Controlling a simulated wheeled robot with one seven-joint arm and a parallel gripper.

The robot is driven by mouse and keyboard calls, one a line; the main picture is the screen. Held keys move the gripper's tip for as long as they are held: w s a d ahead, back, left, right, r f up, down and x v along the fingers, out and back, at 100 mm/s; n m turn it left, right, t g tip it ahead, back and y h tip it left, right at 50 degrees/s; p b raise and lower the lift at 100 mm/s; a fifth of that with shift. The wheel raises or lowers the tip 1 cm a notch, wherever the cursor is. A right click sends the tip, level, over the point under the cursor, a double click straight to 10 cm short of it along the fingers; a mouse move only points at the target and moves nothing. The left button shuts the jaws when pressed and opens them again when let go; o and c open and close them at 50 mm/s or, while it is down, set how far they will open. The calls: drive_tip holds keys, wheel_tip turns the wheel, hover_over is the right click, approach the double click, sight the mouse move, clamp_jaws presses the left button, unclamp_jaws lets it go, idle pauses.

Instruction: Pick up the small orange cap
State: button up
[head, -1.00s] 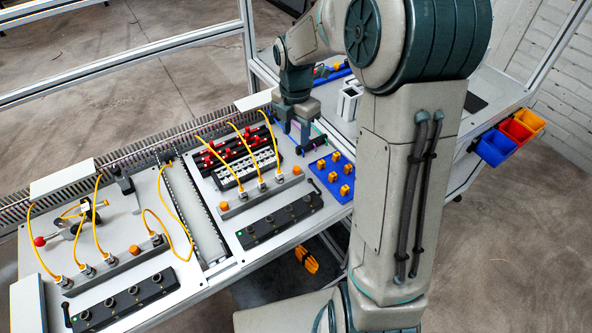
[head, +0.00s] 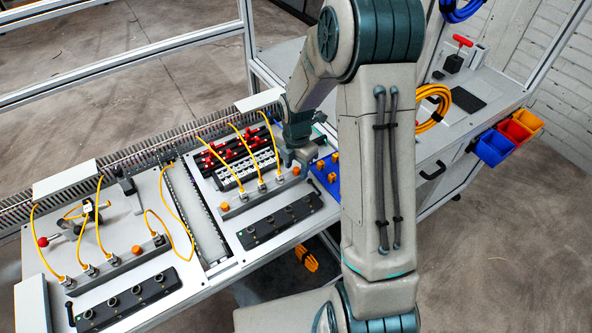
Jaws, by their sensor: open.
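Small orange caps sit in several places. One cap (head: 296,171) is at the right end of the grey connector bar on the right panel. Another cap (head: 224,207) is at that bar's left end, and a third (head: 136,250) is on the left panel's bar. More orange pieces (head: 321,165) stand on the blue tray (head: 331,187), which my arm partly hides. My gripper (head: 299,162) is open and points down, just above and behind the cap at the right end of the bar. Its fingers are small here, and I cannot tell whether they touch the cap.
Yellow cables (head: 248,152) arch up from the bar left of my gripper. A black block of sockets (head: 280,221) lies in front of the bar. Red and black connectors (head: 215,160) stand behind it. Orange, red and blue bins (head: 495,148) hang at the right.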

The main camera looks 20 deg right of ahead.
sight(298, 169)
drive_tip(key=shift+c, duration=0.2)
clamp_jaws()
drive_tip(key=shift+r, duration=0.5)
drive_tip(key=r, duration=0.2)
drive_tip(key=r+b, duration=0.1)
drive_tip(key=shift+d+r, duration=0.25)
drive_tip(key=shift+d, duration=0.05)
drive_tip(key=s+d+r, duration=0.5)
drive_tip(key=d+r, duration=0.1)
drive_tip(key=d, duration=0.3)
drive_tip(key=shift+s+d+r+b, duration=0.15)
drive_tip(key=shift+d+r+b, duration=0.15)
drive_tip(key=shift+d+b, duration=0.15)
